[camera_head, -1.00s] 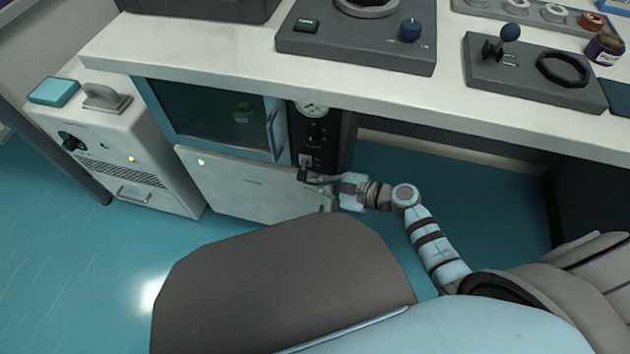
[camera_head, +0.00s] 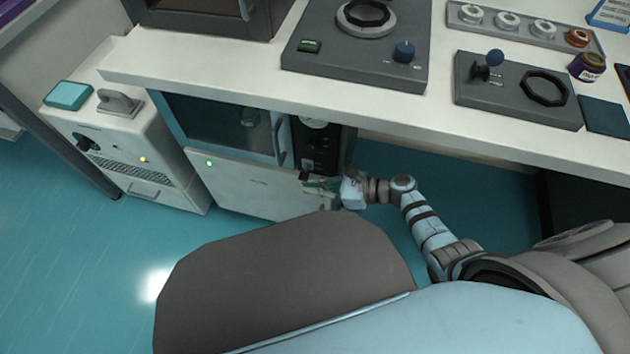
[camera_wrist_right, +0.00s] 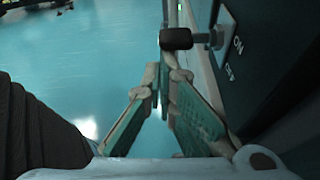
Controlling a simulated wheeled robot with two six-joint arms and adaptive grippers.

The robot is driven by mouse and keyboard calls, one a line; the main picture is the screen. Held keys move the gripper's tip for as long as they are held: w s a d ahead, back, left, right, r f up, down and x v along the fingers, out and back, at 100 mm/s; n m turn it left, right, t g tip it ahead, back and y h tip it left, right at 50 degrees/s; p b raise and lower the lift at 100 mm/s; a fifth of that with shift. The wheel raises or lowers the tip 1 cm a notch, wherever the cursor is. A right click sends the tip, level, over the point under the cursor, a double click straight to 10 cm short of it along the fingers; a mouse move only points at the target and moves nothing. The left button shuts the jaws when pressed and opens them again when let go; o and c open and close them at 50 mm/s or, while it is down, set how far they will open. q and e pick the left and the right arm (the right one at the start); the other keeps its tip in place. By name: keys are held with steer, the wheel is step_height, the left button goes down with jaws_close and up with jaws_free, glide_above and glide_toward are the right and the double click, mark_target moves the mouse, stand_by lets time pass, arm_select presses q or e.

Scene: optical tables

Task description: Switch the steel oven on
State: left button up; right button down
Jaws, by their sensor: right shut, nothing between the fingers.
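The oven (camera_head: 185,155) stands under the bench, with a dark glass door, an upright handle and a black control panel (camera_head: 318,147) on its right. In the right wrist view, a toggle switch with a black-tipped lever (camera_wrist_right: 177,38) sticks out from a small plate marked ON and OFF (camera_wrist_right: 229,48). I cannot tell which way the lever is set. My right gripper (camera_head: 318,184) is at the lower part of the panel. In the wrist view its green-padded fingers (camera_wrist_right: 163,76) are shut and empty, with their tips just below the lever; contact is unclear. My left gripper is out of view.
A white cabinet (camera_head: 120,150) with a grille stands left of the oven. A light panel (camera_head: 255,185) with a small lamp is below the glass door. The floor space right of the oven is open.

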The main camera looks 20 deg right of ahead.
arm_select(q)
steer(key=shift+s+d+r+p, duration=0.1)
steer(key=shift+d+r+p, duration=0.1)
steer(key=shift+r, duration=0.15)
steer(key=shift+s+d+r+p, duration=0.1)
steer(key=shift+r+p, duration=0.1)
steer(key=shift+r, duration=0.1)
arm_select(e)
steer(key=shift+s+a+r+m+g+y, duration=0.15)
steer(key=shift+r+m+g+y, duration=0.3)
steer(key=shift+m, duration=0.45)
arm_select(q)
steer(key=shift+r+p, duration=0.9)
arm_select(e)
steer(key=shift+s+a+r, duration=0.35)
steer(key=shift+s, duration=0.3)
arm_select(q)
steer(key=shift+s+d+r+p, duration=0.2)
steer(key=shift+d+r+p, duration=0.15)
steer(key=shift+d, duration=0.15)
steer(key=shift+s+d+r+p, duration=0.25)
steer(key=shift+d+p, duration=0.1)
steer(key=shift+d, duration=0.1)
arm_select(e)
steer(key=v, duration=1)
steer(key=shift+w+d, duration=0.15)
steer(key=shift+w, duration=0.2)
